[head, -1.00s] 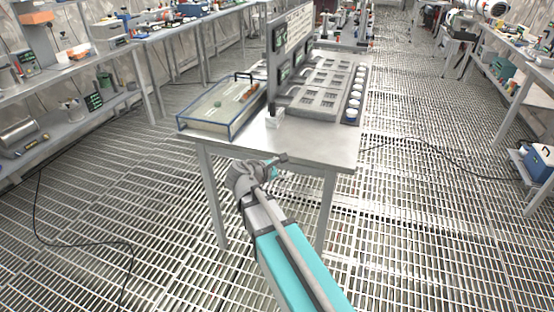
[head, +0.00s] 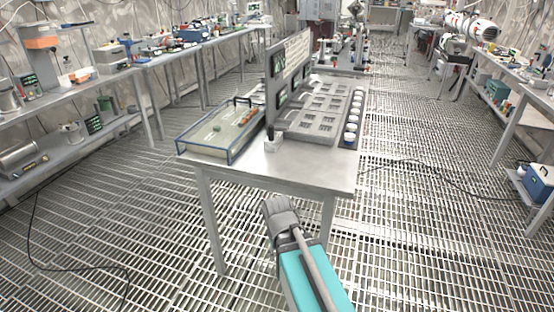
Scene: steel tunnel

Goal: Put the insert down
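I cannot single out the insert in this view. A steel table (head: 313,176) stands ahead of me. On its left part lies a shallow clear tray (head: 205,154) with a blue rim, holding a small green piece and orange-brown pieces. A small whitish block (head: 272,144) stands on the table near the foot of an upright panel. My arm reaches up from the bottom and ends in a grey wrist part below the table's front edge in the picture. My gripper's fingers do not show, so I cannot see whether they hold anything.
The upright grey panel (head: 272,90) carries small screens and a printed sheet. Right of it lies a grey slotted board (head: 313,128), with a row of white-topped round pieces (head: 350,127) along its edge. The table's front is bare. Benches line both sides; cables cross the grated floor.

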